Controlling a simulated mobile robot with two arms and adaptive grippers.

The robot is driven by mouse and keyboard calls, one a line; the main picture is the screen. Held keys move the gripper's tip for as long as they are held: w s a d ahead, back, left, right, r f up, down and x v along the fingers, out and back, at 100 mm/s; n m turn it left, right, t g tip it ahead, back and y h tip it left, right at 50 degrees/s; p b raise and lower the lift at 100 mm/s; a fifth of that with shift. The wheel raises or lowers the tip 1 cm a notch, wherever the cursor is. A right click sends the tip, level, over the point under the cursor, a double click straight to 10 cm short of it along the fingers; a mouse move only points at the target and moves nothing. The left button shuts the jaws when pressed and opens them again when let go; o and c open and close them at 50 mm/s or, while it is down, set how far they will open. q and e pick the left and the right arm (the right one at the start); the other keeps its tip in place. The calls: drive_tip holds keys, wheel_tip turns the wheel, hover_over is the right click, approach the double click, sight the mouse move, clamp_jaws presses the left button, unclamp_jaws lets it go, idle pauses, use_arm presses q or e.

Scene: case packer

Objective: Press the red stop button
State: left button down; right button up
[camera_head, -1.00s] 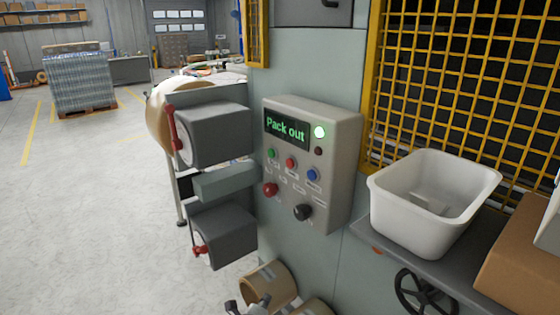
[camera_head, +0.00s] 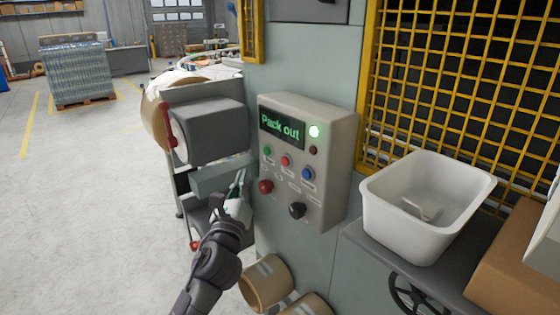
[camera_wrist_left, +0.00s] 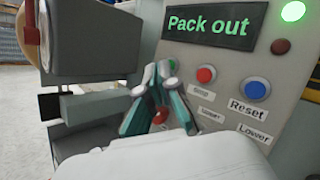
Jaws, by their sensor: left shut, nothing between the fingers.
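The control panel (camera_head: 335,150) is a beige box with a green "Pack out" display. A small red button (camera_head: 285,161) sits in its middle row, between a green button (camera_head: 267,151) and a blue button (camera_head: 308,174). In the left wrist view the red button (camera_wrist_left: 206,75) is unobstructed, with a blurred label below it. A larger red knob (camera_head: 265,187) is lower left on the panel. My left gripper (camera_head: 241,174) is shut and empty, left of the panel and apart from the red button. In the wrist view its fingertips (camera_wrist_left: 158,72) partly cover the green button and red knob.
A black knob (camera_head: 297,210) is low on the panel. Grey boxes with red handles (camera_head: 210,130) stand close left of my gripper. A white bin (camera_head: 385,220) is on a shelf at right, beside a yellow mesh guard (camera_head: 440,90). Tape rolls (camera_head: 262,285) hang below.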

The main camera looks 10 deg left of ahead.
sight(285, 161)
use_arm(q)
drive_tip(key=shift+w, duration=0.1)
idle(0.3)
drive_tip(key=w+d+b, duration=0.4)
drive_tip(key=w+d, duration=0.1)
drive_tip(key=w, duration=0.1)
drive_tip(key=shift+w+d, duration=0.2)
drive_tip(key=shift+w, duration=0.2)
drive_tip(key=shift+w, duration=0.1)
idle(1.2)
drive_tip(key=shift+w+d, duration=0.25)
drive_tip(key=shift+w+d, duration=0.25)
drive_tip(key=shift+w, duration=0.05)
idle(0.9)
drive_tip(key=shift+s, duration=0.1)
drive_tip(key=shift+s+a+p, duration=0.35)
drive_tip(key=shift+s+a, duration=0.15)
drive_tip(key=shift+s, duration=0.1)
idle(0.3)
